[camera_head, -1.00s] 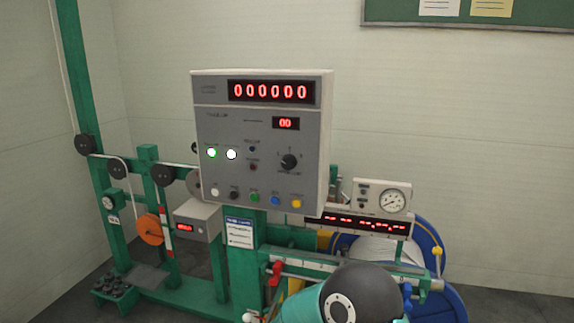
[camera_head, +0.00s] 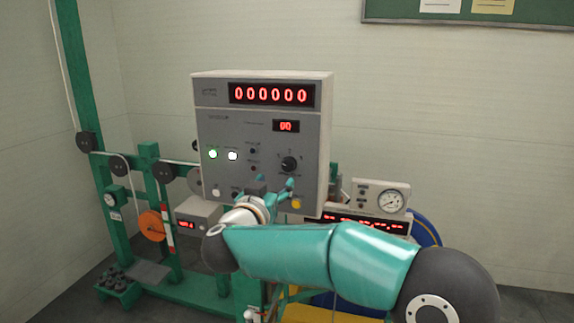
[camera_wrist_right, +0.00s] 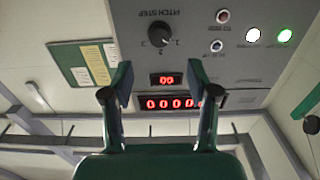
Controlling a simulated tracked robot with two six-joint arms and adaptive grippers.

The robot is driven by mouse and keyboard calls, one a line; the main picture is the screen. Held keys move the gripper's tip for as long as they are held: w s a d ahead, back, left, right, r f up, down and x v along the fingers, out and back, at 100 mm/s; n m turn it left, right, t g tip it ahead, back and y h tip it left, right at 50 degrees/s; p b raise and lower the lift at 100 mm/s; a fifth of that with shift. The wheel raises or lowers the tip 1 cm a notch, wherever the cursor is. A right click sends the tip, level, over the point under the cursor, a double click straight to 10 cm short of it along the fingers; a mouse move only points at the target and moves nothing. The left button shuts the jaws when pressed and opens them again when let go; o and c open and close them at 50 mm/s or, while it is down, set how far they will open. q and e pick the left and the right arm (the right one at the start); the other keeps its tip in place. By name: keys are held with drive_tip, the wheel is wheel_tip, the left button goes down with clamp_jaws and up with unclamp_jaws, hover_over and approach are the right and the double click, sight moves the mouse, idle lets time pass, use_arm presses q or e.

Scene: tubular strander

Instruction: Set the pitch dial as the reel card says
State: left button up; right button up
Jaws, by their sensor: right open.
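The pitch dial is a black round knob (camera_head: 289,164) at the right of the grey control panel (camera_head: 225,128). In the right wrist view, upside down, this knob (camera_wrist_right: 160,34) carries the label PITCH STEP and marks 1, 2 and 3; I cannot tell which mark its pointer faces. My right gripper (camera_head: 276,183) is open and empty, just below the dial in the head view. Its fingers also show in the right wrist view (camera_wrist_right: 160,80), apart from the knob. No card that I can identify as the reel card is readable. My left gripper is not in view.
The panel has a red counter (camera_head: 271,94) at zeros, a small display (camera_head: 286,126) reading 00, lit buttons (camera_head: 232,156) and a yellow button (camera_head: 296,203) near my right gripper. A pressure gauge (camera_head: 391,201) stands to the right. A green notice board (camera_head: 450,15) hangs behind.

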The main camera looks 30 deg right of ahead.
sight(287, 167)
drive_tip(key=p+x, duration=0.2)
drive_tip(key=x, duration=0.7)
drive_tip(key=shift+w+d, duration=0.25)
